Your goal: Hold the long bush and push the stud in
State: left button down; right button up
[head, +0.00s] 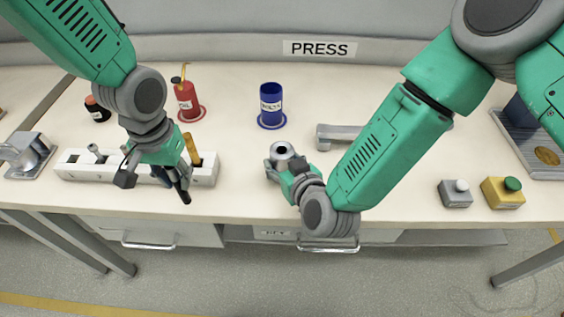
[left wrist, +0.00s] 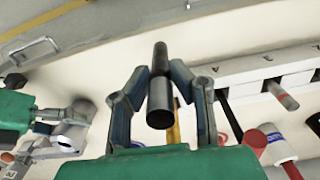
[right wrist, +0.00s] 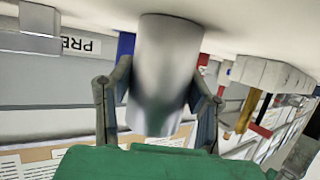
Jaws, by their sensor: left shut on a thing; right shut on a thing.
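The long bush, a smooth silver cylinder, is between the fingers of my right gripper (head: 282,170). In the head view the bush (head: 283,149) shows its round end with a dark hole, facing up; it fills the middle of the right wrist view (right wrist: 165,75). My left gripper (head: 155,184) points down over the front of the white rack, left of the bush and well apart from it. In the left wrist view it is shut on the stud (left wrist: 159,92), a dark stepped cylinder. The arm and fingers mostly hide the stud in the head view.
The white rack (head: 205,175) holds a grey pin (head: 97,152) and an orange-handled tool (head: 191,148). A red oil can (head: 187,100) and blue cup (head: 271,104) stand behind. A grey metal piece (head: 338,133) lies near my right forearm. Two button boxes (head: 503,193) (head: 455,193) stand at right.

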jog(key=shift+d, duration=0.25)
pick_arm(q)
jog(key=w+d+r+m, duration=0.3)
jog(key=w+d+r, duration=0.2)
jog(key=d+r, duration=0.45)
jog(key=w+d+r+m, duration=0.45)
jog(key=d+r, duration=0.35)
jog(key=d, duration=0.3)
notch_tip(320, 180, down, 10)
jog(key=shift+a, duration=0.2)
jog(key=shift+n, duration=0.25)
jog(key=shift+f, duration=0.3)
jog(key=c, duration=1.4)
grip_release()
jog(key=shift+c, duration=0.2)
